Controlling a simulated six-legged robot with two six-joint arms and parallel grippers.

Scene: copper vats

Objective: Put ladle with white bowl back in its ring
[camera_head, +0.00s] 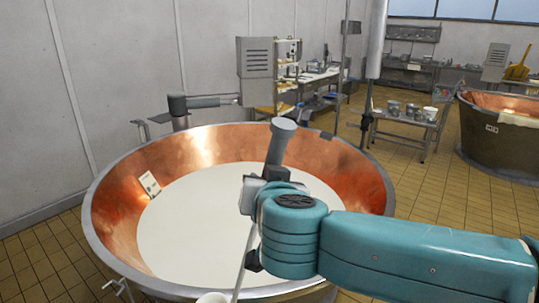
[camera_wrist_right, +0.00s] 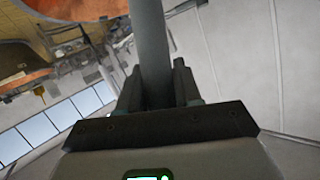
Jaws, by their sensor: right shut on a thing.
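The ladle's thick grey handle (camera_head: 280,145) stands up out of my right gripper (camera_head: 268,184), slightly tilted. A thin pale rod (camera_head: 243,265) runs down below the gripper towards a white bowl (camera_head: 213,298), cut off by the bottom edge of the head view. In the right wrist view the grey handle (camera_wrist_right: 150,55) lies between the two dark fingers of my right gripper (camera_wrist_right: 155,85), which is shut on it. The gripper is over the near right part of the copper vat. I cannot make out the ring for certain. My left gripper is not in view.
The copper vat (camera_head: 110,205) holds white liquid (camera_head: 200,220). A small metal bracket (camera_head: 118,287) sits outside its near left rim. A grey pipe arm (camera_head: 195,103) stands behind it. A metal table with pots (camera_head: 405,115) and another vat (camera_head: 500,140) are farther right. Tiled floor lies between.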

